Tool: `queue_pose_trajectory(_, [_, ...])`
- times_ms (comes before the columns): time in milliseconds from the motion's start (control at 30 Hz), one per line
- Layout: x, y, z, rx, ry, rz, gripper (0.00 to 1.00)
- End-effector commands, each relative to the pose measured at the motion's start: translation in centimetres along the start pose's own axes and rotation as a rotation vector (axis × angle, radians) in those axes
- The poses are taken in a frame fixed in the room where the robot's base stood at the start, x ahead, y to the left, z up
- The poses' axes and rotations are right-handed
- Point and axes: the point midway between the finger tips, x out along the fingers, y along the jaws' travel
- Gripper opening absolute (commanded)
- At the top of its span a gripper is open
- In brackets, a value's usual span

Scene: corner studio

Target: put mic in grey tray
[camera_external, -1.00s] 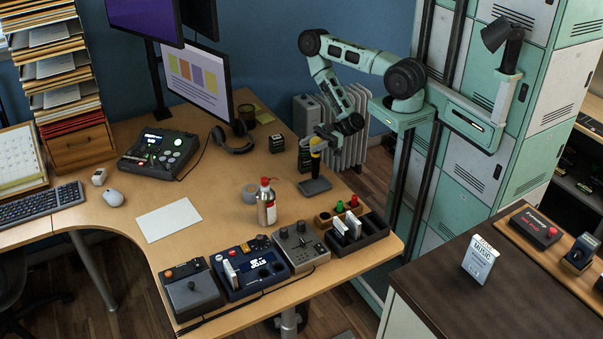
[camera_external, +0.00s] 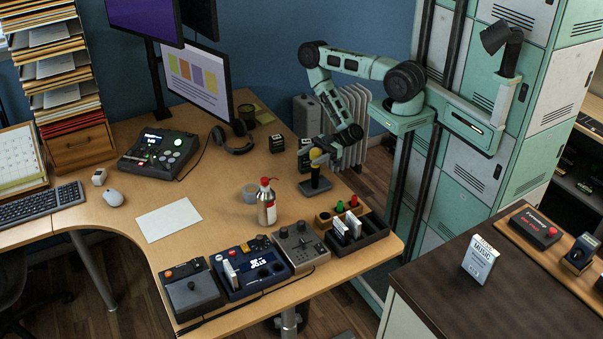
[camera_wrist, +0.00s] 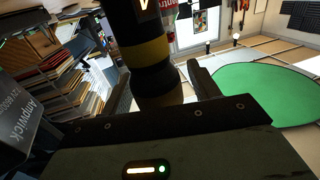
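The mic (camera_external: 315,178) is dark with a yellow part near its top. It is upright over the small grey tray (camera_external: 304,188) near the desk's right edge. Its lower end is at or just above the tray; I cannot tell if it touches. My gripper (camera_external: 317,155) is at the yellow part, with a finger on each side. In the wrist view the mic (camera_wrist: 152,50) shows as a thick black body with a yellow band, between the fingers of my gripper (camera_wrist: 160,90). The gripper appears shut on it. The mic's lower end is out of the wrist view.
A small dark box (camera_external: 276,144) is behind.

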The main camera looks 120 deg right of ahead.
Motion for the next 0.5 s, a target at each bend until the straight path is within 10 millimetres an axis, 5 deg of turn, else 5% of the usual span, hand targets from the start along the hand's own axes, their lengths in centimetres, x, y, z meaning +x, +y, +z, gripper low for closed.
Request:
queue_pose_trajectory(267, [-0.3, 0.0, -0.3, 0.0, -0.001, 0.001, 0.61])
queue_pose_trajectory(500, [-4.7, 0.1, 0.1, 0.0, -0.003, 0.004, 0.61])
